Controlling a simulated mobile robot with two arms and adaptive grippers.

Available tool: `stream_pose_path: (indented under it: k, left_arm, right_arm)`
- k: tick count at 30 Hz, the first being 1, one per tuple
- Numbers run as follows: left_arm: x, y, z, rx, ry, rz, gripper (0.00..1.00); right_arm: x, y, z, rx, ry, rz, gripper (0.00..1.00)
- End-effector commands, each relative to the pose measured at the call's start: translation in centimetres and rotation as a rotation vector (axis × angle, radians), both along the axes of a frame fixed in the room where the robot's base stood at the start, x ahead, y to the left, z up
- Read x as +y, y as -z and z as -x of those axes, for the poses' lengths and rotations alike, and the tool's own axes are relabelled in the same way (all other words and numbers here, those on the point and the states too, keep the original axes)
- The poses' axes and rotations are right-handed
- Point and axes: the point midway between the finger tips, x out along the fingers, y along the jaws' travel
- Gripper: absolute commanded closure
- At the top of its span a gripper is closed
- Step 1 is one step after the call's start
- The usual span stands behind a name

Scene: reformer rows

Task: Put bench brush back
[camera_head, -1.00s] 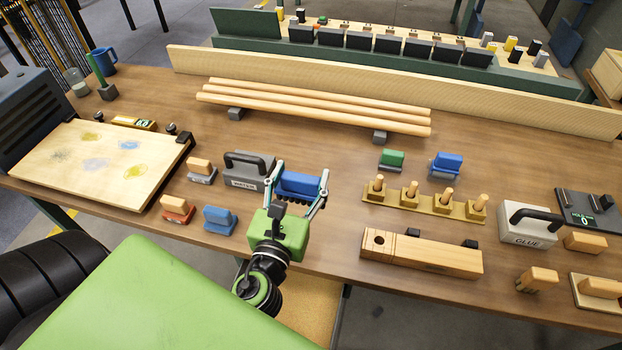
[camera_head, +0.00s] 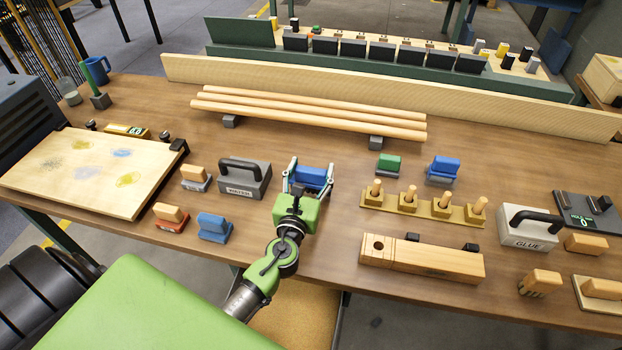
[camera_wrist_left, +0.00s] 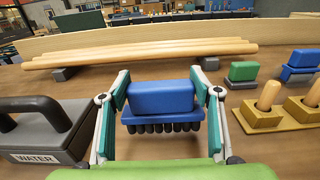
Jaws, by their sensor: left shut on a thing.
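A blue brush (camera_head: 312,177), a blue block with a row of dark bristles, is between the fingers of my left gripper (camera_head: 308,179), to the right of the grey WATER box. In the left wrist view the brush (camera_wrist_left: 162,100) sits between both fingers, with its bristles pointing down at the table. My left gripper (camera_wrist_left: 162,108) is shut on it. I cannot tell for sure how far the bristles are above the table. My right gripper is in no view.
The grey WATER box (camera_head: 243,178) stands left. Wooden rods (camera_head: 310,112) lie behind on grey blocks. A peg rack (camera_head: 424,205) and a long wooden block (camera_head: 422,258) are on the right. Small green (camera_head: 388,164) and blue (camera_head: 443,168) blocks stand behind the rack. Bare table lies around the brush.

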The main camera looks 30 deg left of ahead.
Motion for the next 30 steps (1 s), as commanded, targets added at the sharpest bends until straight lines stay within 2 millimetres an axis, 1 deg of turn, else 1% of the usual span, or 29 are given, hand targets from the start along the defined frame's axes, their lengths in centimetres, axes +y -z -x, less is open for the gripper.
stream_pose_path:
  k: [1, 3, 12, 16, 17, 18, 27, 30]
  left_arm:
    - [0.0, 1.3, 0.1, 0.003, 0.001, -0.001, 0.72]
    - [0.0, 1.9, 0.1, 0.002, 0.000, -0.001, 0.72]
    - [0.0, 2.0, 0.1, 0.001, 0.000, 0.000, 0.72]
    - [0.0, 2.4, 0.1, 0.001, 0.000, -0.001, 0.72]
    - [0.0, 2.3, 0.1, 0.001, 0.000, 0.000, 0.35]
    - [0.0, 2.3, 0.1, 0.001, 0.000, 0.000, 0.26]
    - [0.0, 2.3, 0.1, 0.002, 0.000, 0.000, 0.26]
    - [0.0, 1.9, 0.1, 0.002, 0.000, 0.001, 0.26]
  right_arm:
    - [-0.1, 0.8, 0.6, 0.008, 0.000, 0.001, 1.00]
    - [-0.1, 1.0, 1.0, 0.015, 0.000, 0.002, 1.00]
    - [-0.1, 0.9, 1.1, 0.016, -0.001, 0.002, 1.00]
    - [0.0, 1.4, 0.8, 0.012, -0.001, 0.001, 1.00]
    - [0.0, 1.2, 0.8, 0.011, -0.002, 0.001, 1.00]
    - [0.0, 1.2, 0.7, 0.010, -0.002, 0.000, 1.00]
    - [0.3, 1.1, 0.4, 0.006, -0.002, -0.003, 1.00]
    - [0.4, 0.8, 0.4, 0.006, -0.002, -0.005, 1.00]
